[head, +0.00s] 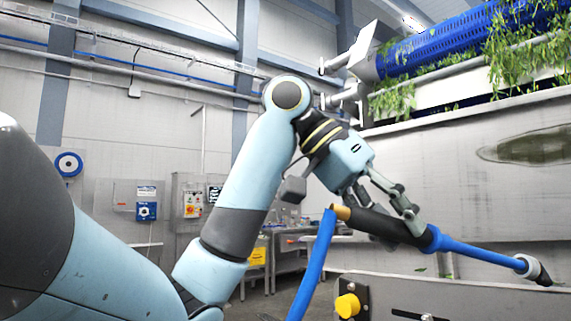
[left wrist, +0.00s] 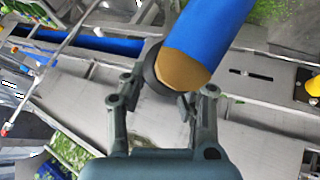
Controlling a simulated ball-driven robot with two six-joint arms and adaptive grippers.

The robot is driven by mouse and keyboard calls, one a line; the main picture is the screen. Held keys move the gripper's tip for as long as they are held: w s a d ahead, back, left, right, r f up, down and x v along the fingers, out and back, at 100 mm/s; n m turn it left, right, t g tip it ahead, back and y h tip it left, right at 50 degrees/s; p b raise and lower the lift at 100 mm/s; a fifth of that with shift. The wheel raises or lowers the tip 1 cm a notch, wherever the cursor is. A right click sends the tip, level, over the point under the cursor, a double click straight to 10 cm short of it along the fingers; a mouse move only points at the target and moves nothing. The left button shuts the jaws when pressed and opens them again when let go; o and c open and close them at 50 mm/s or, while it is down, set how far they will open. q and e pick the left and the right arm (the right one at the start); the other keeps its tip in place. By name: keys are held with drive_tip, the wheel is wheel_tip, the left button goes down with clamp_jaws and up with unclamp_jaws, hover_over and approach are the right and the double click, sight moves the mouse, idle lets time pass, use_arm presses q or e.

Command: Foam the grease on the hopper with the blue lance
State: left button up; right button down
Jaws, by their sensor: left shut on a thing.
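My left gripper (head: 405,208) is shut on the dark grip of the blue lance (head: 475,250), right of the middle in the head view. The lance points right and slightly down, with a grey and black nozzle at its tip. A blue hose (head: 318,262) hangs from its brass rear end. In the left wrist view the fingers (left wrist: 160,105) close around the lance, and its blue hose and brass fitting fill the top. The hopper (head: 440,160) is the large grey panel at right. A dark olive grease patch (head: 530,147) lies on it, above the nozzle, which is apart from it. My right gripper is not in view.
A blue perforated drum (head: 435,50) with leafy greens sits above the hopper. A grey panel with a yellow knob (head: 347,305) stands low in front. Control boxes (head: 190,203) and a steel table (head: 290,262) stand behind my left arm.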

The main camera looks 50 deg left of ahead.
use_arm(q)
drive_tip(key=s+a+r+n+t+h+p, duration=0.1)
drive_tip(key=s+r+n+p, duration=0.3)
drive_tip(key=r, duration=0.7)
drive_tip(key=s+a+r+n+t+h+p, duration=0.1)
drive_tip(key=s+a+r+n, duration=0.15)
drive_tip(key=s+r, duration=0.55)
drive_tip(key=s+r+n+t+h+p, duration=0.1)
drive_tip(key=s+r+n+p, duration=0.2)
drive_tip(key=r, duration=1)
drive_tip(key=shift+n+t, duration=0.3)
drive_tip(key=shift+n, duration=0.25)
drive_tip(key=shift+w+f+p, duration=0.2)
drive_tip(key=shift+w+f, duration=0.1)
drive_tip(key=shift+w, duration=0.65)
drive_tip(key=shift+w+f+p, duration=0.15)
drive_tip(key=shift+w+f, duration=0.15)
drive_tip(key=shift+w, duration=0.6)
drive_tip(key=shift+w+f+p, duration=0.2)
drive_tip(key=shift+w+f, duration=0.1)
drive_tip(key=shift+w, duration=0.65)
drive_tip(key=shift+o, duration=1.1)
clamp_jaws()
